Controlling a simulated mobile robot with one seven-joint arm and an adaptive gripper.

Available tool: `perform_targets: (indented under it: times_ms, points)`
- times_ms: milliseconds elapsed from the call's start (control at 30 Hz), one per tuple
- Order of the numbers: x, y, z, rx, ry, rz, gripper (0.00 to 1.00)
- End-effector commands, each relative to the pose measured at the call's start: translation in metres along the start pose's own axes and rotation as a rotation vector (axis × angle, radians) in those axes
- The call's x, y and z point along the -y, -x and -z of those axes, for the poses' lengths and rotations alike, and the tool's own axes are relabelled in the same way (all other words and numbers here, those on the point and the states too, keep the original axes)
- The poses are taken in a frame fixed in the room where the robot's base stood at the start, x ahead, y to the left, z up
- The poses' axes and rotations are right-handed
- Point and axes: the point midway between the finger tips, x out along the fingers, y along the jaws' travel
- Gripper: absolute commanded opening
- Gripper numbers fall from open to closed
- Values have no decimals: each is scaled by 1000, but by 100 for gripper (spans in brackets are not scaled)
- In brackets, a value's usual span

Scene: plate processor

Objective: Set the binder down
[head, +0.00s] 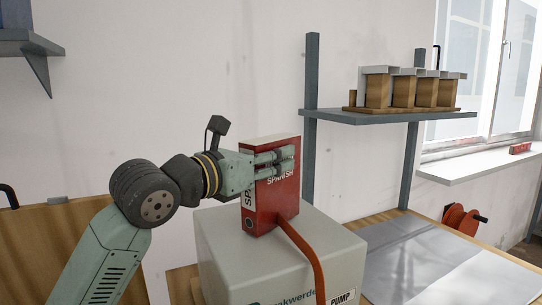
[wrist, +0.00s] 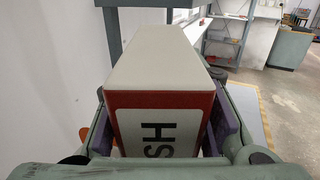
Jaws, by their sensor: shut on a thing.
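The red binder (head: 262,205) stands upright in the head view, with white labels reading SPANISH on its spine and side. It is at the top of a grey box labelled PUMP (head: 225,255); I cannot tell whether its base touches the box. My gripper (head: 275,163) comes from the left and is shut on the upper part of the binder. In the wrist view the binder (wrist: 160,95) fills the space between the two purple-padded fingers, its pale face and red edge showing. The binder's far side is hidden.
An orange hose (head: 306,250) rises over the front of the grey box near the binder. A wooden bench with grey sheets (head: 420,255) lies to the right. Above it, a shelf (head: 400,117) on grey posts holds several wooden blocks. A red reel (head: 460,220) is at the wall.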

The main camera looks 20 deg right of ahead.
Motion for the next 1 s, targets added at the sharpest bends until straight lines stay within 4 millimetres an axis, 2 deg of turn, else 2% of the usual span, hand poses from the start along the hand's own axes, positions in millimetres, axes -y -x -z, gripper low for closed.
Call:
perform_targets:
  times_ms: [400, 433, 733, 1000]
  points:
    - [0, 0, 5, 3, -1, -1, 0]
    - [0, 0, 6, 1, 0, 0, 37]
    - [0, 0, 4, 1, 0, -1, 56]
    - [0, 0, 4, 1, 0, 0, 56]
